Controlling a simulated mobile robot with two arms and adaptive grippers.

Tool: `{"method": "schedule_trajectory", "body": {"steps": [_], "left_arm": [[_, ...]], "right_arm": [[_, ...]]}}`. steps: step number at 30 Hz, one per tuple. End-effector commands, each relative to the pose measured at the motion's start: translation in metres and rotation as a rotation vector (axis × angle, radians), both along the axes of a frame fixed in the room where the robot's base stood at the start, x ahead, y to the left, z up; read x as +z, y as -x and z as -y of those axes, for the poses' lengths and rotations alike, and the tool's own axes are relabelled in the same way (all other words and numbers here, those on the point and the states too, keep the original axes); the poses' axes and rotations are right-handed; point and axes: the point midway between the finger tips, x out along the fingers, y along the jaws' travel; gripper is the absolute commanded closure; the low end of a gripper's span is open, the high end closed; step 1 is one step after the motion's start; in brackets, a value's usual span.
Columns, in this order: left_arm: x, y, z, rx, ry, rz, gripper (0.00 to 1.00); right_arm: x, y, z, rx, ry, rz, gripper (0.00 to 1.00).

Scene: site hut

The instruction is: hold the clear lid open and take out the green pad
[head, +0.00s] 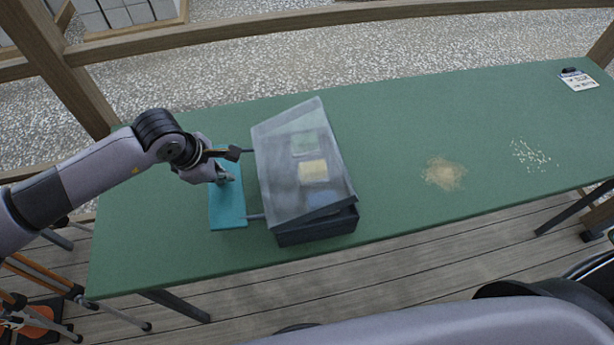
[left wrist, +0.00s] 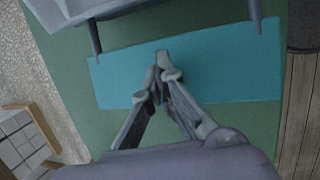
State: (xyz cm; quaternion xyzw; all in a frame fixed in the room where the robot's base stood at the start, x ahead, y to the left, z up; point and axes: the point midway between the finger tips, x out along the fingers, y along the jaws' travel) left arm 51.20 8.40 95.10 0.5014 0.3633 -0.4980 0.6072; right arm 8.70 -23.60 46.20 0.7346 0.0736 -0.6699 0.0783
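In the head view, a dark box (head: 318,230) stands mid-table under a slanted clear lid (head: 282,180). I cannot tell how far the lid is raised. The green pad (head: 305,143) shows faintly through the lid, with a pale yellow pad (head: 313,171) below it. My left gripper (head: 229,177) is left of the box, above a flat teal plate (head: 228,212). Contact with the plate cannot be told. My right gripper is out of view.
Two rods run from the box's left side to the teal plate; one is the near rod (head: 255,216). On the green table (head: 400,115), a tan granular patch (head: 444,173), scattered white bits (head: 530,156) and a small card (head: 579,81) lie right of the box.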

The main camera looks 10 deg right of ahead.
Motion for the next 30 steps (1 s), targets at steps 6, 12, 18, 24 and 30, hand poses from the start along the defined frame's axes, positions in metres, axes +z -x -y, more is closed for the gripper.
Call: {"method": "schedule_trajectory", "body": {"steps": [6, 12, 18, 24, 30], "left_arm": [[-0.015, 0.001, 0.0, 0.001, -0.001, -0.002, 1.0], [-0.027, 0.001, 0.0, 0.0, 0.0, -0.002, 1.0], [-0.038, 0.001, 0.0, 0.0, -0.001, -0.002, 1.0], [-0.051, 0.001, 0.0, 0.0, -0.001, -0.002, 1.0], [-0.061, 0.0, 0.0, 0.0, 0.0, -0.001, 1.0]], "right_arm": [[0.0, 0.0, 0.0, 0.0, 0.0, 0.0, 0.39], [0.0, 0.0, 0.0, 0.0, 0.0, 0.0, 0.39], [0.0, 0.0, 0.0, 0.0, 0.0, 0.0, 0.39], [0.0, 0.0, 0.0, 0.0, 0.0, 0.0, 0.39], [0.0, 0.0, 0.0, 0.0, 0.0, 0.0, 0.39]]}}
